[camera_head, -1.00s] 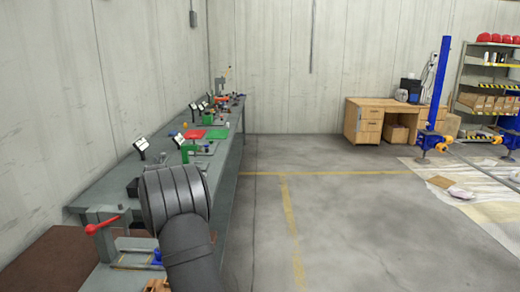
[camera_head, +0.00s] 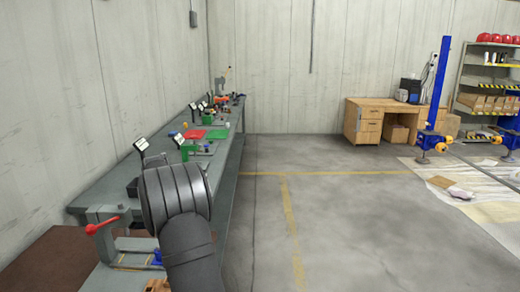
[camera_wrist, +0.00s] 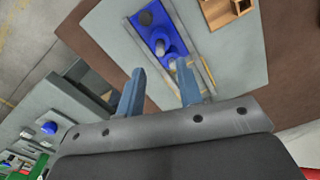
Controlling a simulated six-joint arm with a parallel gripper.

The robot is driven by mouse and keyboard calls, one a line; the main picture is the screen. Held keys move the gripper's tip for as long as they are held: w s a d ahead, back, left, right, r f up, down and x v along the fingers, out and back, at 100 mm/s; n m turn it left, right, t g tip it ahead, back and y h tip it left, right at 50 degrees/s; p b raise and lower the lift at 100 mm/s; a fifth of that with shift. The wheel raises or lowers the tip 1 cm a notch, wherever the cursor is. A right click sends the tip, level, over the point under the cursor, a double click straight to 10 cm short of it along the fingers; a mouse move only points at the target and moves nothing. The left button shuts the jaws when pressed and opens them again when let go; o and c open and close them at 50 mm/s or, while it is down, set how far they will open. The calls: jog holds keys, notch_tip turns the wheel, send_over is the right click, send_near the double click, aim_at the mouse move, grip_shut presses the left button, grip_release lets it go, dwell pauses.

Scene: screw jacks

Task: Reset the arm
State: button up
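In the wrist view my gripper (camera_wrist: 160,90) has its two blue-grey fingers spread apart, with nothing seen between them. Past the fingertips is a blue screw jack part (camera_wrist: 157,32) with a grey post, lying between two rails on a light grey plate (camera_wrist: 112,28). In the head view my dark arm link covers the front end of the bench, and my gripper is hidden. A little blue (camera_head: 156,258) shows just left of the arm, below a grey fixture with a red handle (camera_head: 102,226).
A wooden box (camera_wrist: 222,12) sits on the plate near the blue part. The long grey workbench (camera_head: 110,190) runs along the left wall with red and green trays (camera_head: 218,134) farther back. Open floor (camera_head: 340,220) lies to the right, before a wooden desk (camera_head: 370,120).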

notch_tip(320, 180, up, 6)
notch_tip(320, 180, down, 12)
jog(key=shift+f, duration=0.15)
notch_tip(320, 180, up, 4)
jog(key=shift+f, duration=0.1)
jog(key=s+d+r, duration=0.2)
jog(key=d+r, duration=0.5)
jog(key=d, duration=0.5)
jog(key=s+d+f, duration=0.2)
jog(key=s+f, duration=0.2)
jog(key=s, duration=0.5)
jog(key=a+f, duration=0.2)
jog(key=a, duration=0.2)
jog(key=a+f, duration=0.2)
jog(key=a, duration=0.2)
jog(key=a+f, duration=0.2)
jog(key=a, duration=0.1)
jog(key=shift+w+a+f, duration=0.15)
jog(key=shift+w+a, duration=0.1)
jog(key=shift+a, duration=0.15)
jog(key=shift+d+f, duration=0.15)
jog(key=shift+f, duration=1.3)
